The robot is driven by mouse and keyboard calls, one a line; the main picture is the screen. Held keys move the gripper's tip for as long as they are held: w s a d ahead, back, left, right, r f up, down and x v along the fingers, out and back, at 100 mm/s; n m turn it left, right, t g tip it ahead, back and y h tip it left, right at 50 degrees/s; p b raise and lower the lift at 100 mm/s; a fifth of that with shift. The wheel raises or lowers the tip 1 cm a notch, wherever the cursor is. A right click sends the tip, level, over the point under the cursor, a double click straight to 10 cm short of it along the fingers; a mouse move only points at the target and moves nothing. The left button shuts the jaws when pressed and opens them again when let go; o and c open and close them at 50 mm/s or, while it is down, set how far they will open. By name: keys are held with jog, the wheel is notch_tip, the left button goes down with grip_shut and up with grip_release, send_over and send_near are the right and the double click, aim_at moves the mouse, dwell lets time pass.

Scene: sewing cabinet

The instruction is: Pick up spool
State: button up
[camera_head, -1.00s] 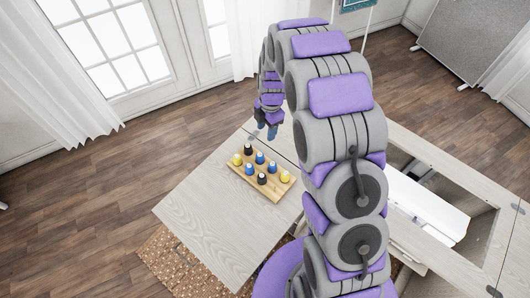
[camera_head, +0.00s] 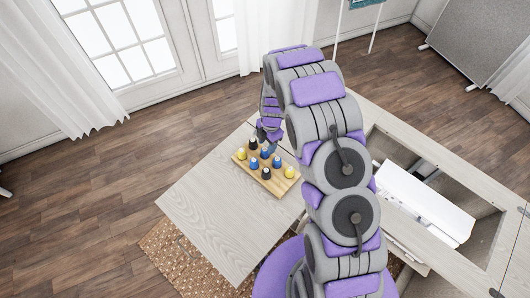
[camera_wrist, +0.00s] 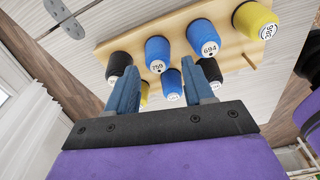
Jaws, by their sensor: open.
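Several spools in black, blue and yellow stand on a wooden spool board (camera_head: 279,187) on the cabinet's light wood top. In the wrist view, a blue spool marked 694 (camera_wrist: 203,38) and a blue spool marked 759 (camera_wrist: 159,53) stand near a yellow spool (camera_wrist: 254,20) and a black spool (camera_wrist: 120,66). Another blue spool (camera_wrist: 173,85) shows between the fingers of my gripper (camera_wrist: 162,84). The gripper is open, just over the board. In the head view, my gripper (camera_head: 267,146) is at the board's far edge. Spools lower in the wrist view are partly hidden by the fingers.
The light wood leaf (camera_head: 215,205) has free room left of and in front of the board. A white sewing machine (camera_head: 425,200) sits in the cabinet opening at the right. A metal hinge (camera_wrist: 73,27) lies beyond the board.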

aim_at(265, 150)
jog(key=shift+a+f, duration=0.2)
jog(key=shift+f, duration=0.3)
jog(key=f, duration=0.4)
jog(key=shift+a+f+b, duration=0.15)
jog(key=shift+a+b, duration=0.1)
jog(key=shift+b, duration=0.1)
jog(key=shift+c, duration=0.4)
jog(key=c, duration=0.7)
jog(key=shift+r, duration=0.2)
notch_tip(265, 150, up, 10)
jog(key=shift+s+f+p, duration=0.1)
jog(key=shift+p, duration=0.4)
